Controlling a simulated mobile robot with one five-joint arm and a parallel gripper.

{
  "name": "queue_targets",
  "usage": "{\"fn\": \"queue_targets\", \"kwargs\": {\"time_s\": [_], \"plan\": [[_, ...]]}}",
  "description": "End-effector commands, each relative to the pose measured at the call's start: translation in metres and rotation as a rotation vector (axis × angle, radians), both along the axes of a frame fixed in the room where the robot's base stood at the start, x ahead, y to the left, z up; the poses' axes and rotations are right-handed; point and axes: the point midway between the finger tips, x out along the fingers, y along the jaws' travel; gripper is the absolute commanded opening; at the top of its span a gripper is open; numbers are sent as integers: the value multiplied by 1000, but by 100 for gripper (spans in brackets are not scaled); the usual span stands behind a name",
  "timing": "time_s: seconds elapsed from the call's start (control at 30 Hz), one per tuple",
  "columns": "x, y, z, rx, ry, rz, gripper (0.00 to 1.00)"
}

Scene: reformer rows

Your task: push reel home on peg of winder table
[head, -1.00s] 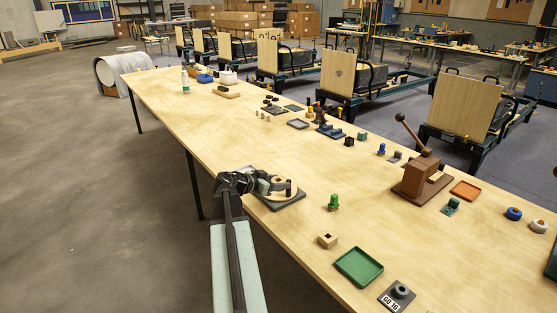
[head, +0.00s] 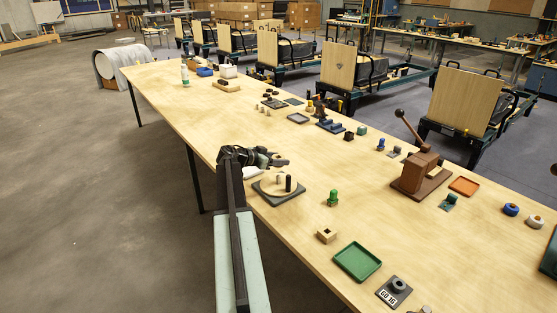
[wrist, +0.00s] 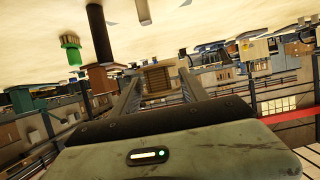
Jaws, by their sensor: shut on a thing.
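The winder table (head: 265,189), a round pale wood disc on a dark square base, stands at the near edge of the bench. Two short upright posts rise from it: a dark one (head: 288,183) and a paler one (head: 278,180). My gripper (head: 280,160) is just behind and above the disc, apart from the posts. In the wrist view my gripper (wrist: 160,80) has its two dark fingers on either side of a tan, ribbed thing that looks like the reel (wrist: 157,78). It is shut on it. In the head view the reel cannot be made out against the dark gripper.
A green bolt-like piece (head: 333,197), a wooden block with a hole (head: 327,235) and a green tray (head: 358,262) are to the right. A brown lever press (head: 420,175) stands further right. The bench left of the winder is mostly clear.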

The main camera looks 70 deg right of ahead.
Motion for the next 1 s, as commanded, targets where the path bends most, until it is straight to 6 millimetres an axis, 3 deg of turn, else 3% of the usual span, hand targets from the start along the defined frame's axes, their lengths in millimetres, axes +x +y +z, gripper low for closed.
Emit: {"fn": "queue_targets", "kwargs": {"time_s": [0.1,0.37,1.0], "plan": [[0,0,-19,0,0,0,13],[-1,0,-44,0,0,-1,13],[-1,0,-45,0,0,-1,13]]}}
